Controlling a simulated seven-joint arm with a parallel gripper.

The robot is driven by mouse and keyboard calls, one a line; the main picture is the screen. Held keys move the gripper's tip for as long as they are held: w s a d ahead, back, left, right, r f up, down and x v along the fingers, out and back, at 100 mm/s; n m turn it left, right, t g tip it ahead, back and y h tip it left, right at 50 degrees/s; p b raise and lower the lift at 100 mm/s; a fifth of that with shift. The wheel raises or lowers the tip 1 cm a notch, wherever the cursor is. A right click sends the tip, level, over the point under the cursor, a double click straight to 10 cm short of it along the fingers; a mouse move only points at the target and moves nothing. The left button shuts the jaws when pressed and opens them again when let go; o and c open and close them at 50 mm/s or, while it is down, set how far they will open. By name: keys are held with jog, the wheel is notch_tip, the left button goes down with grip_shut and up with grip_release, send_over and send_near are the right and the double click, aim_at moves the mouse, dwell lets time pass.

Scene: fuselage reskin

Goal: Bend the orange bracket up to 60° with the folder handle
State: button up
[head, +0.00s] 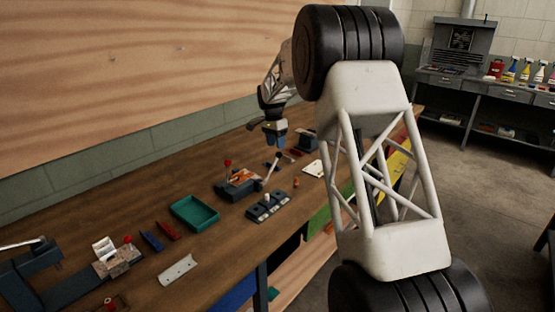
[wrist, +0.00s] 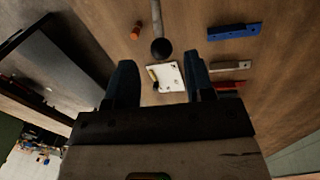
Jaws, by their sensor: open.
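The folder (head: 234,190) is a dark block on the bench, with the orange bracket (head: 243,175) lying on it. The bracket looks low, but its exact angle is too small to read. The folder handle (head: 271,170) is a pale rod leaning up to the right, ending in a dark ball. My gripper (head: 274,146) is above the ball, pointing down, open and empty. In the wrist view, the ball (wrist: 161,48) shows between and just beyond my spread fingertips (wrist: 160,62). Whether a finger touches it cannot be told.
A green tray (head: 195,212) and a grey block with pegs (head: 268,206) stand near the folder. A white card (wrist: 167,77), a blue strip (wrist: 235,31) and a red strip (wrist: 229,86) lie on the bench below.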

aim_at(278, 158)
jog(key=shift+s+d+f, duration=0.1)
jog(key=shift+s+f, duration=0.05)
jog(key=shift+f, duration=1)
jog(key=shift+s+d+f, duration=0.1)
jog(key=shift+f, duration=1.05)
jog(key=shift+s+d+f, duration=0.1)
jog(key=shift+s+f, duration=0.05)
jog(key=shift+f, duration=1)
grip_shut()
